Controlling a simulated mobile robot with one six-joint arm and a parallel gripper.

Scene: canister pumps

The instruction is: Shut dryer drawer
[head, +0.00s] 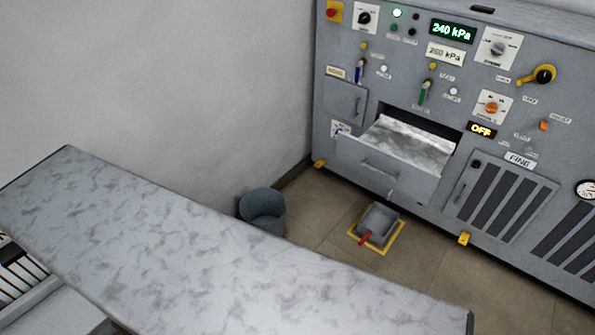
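The dryer drawer (425,183) is open in the head view. It sticks out of the front of the grey machine cabinet (300,165), with a dark gap above and behind it. Its front has a grey bar handle. A pale, mottled grey surface shows inside the drawer; I cannot tell whether it is the drawer's floor or something lying in it. My gripper is not in view.
A mottled grey worktop (190,235) fills the lower left foreground. A blue-grey bin (262,210) stands on the floor by the wall. Brown tiled floor lies between worktop and cabinet.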

